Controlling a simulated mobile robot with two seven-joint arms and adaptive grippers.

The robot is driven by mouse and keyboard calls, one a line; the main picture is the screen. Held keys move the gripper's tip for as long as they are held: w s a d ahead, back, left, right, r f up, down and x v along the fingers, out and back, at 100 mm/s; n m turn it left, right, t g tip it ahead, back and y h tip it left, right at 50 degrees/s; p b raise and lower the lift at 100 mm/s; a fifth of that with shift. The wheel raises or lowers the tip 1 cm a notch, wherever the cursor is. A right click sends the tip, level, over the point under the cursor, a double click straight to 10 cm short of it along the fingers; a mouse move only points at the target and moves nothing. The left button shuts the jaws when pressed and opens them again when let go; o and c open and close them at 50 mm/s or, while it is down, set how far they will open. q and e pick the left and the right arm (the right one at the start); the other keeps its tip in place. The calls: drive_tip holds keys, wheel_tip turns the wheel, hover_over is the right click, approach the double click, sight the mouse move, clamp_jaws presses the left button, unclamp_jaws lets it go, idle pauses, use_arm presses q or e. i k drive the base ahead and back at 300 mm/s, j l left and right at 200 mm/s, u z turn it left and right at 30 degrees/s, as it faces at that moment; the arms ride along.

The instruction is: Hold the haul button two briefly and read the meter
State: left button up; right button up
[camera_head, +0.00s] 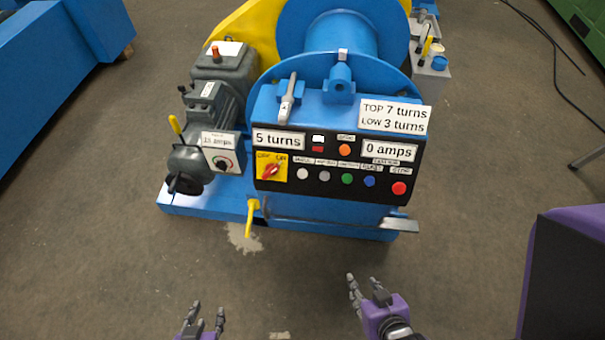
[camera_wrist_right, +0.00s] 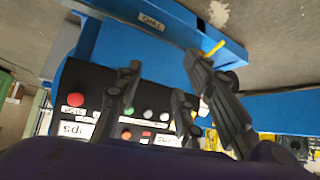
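The black control panel (camera_head: 327,193) is on the front of the blue winch. A row of buttons crosses it: white (camera_head: 302,174), grey (camera_head: 324,175), green (camera_head: 347,179), blue (camera_head: 369,182) and red (camera_head: 399,188). Their small labels are too blurred to tell which is haul button two. The meter (camera_head: 389,151) reads "0 amps". A second display (camera_head: 279,140) reads "5 turns". My left gripper (camera_head: 207,314) is open and empty, low in the head view. My right gripper (camera_head: 354,286) is open and empty, in front of the panel and apart from it; its fingers (camera_wrist_right: 180,95) partly hide the panel in the wrist view.
A yellow on/off plate with a red rotary switch (camera_head: 271,169) is at the panel's left. A sign (camera_head: 394,115) reads "TOP 7 turns, LOW 3 turns". A yellow lever (camera_head: 250,217) and a metal pedal (camera_head: 398,225) stick out below. Bare floor lies before the winch.

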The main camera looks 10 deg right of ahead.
sight(302, 173)
drive_tip(key=i+j, duration=0.1)
drive_tip(key=j, duration=0.3)
drive_tip(key=i+j, duration=0.15)
drive_tip(key=j, duration=0.25)
drive_tip(key=i+j, duration=0.1)
drive_tip(key=j, duration=0.3)
drive_tip(key=i+j, duration=0.1)
drive_tip(key=j, duration=0.3)
drive_tip(key=i+j, duration=0.1)
drive_tip(key=j, duration=0.35)
drive_tip(key=z, duration=1.8)
